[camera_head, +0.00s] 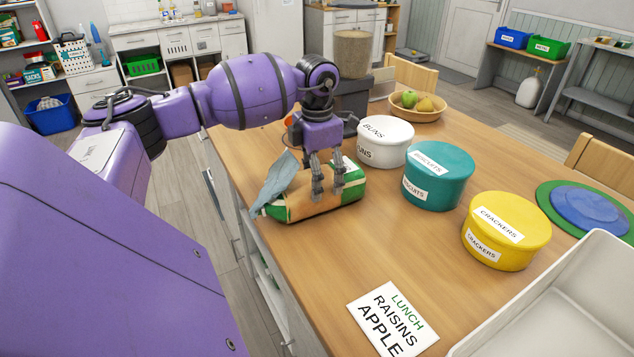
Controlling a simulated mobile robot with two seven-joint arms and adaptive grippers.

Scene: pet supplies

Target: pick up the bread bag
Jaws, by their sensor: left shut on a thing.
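The bread bag (302,208) lies on the wooden table at its left edge. Part of the bag is hidden behind the fingers. My right gripper does not show.
Right of the bag stand a white buns tin (394,144), a teal biscuits tin (438,177) and a yellow crackers tin (507,232). A lunch card (393,319) and a white tray (566,300) are nearer. A fruit bowl (417,112) stands behind.

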